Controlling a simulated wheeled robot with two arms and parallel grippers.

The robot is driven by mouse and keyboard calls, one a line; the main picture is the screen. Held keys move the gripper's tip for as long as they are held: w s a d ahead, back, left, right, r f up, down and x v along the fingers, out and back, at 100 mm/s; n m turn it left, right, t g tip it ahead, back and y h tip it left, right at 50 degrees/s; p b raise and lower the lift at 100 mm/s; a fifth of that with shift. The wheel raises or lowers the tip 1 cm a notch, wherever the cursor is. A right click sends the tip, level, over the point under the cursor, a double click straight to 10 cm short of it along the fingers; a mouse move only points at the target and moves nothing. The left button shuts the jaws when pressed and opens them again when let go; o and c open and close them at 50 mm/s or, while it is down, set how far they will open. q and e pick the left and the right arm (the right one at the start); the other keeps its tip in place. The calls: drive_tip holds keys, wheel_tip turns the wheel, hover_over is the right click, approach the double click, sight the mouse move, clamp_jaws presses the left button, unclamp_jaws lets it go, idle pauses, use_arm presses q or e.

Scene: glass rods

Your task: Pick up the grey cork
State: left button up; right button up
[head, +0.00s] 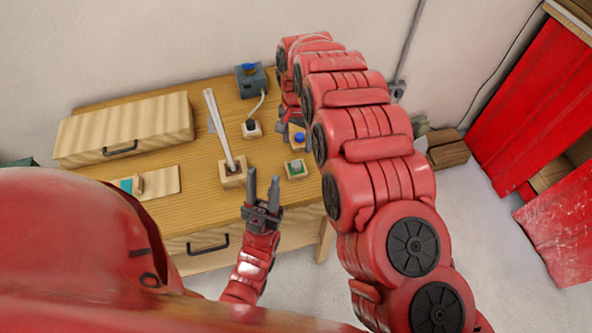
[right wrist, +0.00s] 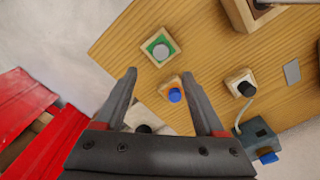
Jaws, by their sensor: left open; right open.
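No piece stands out clearly as a grey cork. A small round greyish piece (right wrist: 160,51) sits in the green square of a wooden block (right wrist: 148,58); I cannot tell if it is the cork. The block is also near the table's right edge in the head view (head: 285,172). My right gripper (right wrist: 159,73) is open and empty, over the table's right side; its fingertips point between this block and a blue-knobbed block (right wrist: 175,95). The right arm partly hides that area in the head view. My left gripper (head: 263,177) is open and empty at the front edge, left of the green-topped block.
A tall glass rod (head: 218,128) leans in a wooden holder (head: 233,181). A black-topped block (head: 251,130) is cabled to a grey box with a blue button (head: 245,90). A wooden drawer box (head: 85,130) stands at the back left. Red curtains (head: 540,110) hang at right.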

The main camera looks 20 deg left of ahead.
sight(296, 164)
wheel_tip(296, 164, down, 3)
drive_tip(key=shift+f+p, duration=0.2)
drive_tip(key=shift+p, duration=0.9)
drive_tip(key=shift+f, duration=0.6)
drive_tip(key=shift+s+f+p, duration=0.1)
drive_tip(key=shift+f+p, duration=0.4)
drive_tip(key=shift+p, duration=0.25)
drive_tip(key=shift+s+f+p, duration=0.1)
drive_tip(key=shift+f+p, duration=0.4)
drive_tip(key=shift+f, duration=0.35)
drive_tip(key=shift+f+b, duration=0.4)
drive_tip(key=shift+f, duration=0.85)
drive_tip(key=shift+a, duration=0.1)
drive_tip(key=shift+c, duration=0.3)
clamp_jaws()
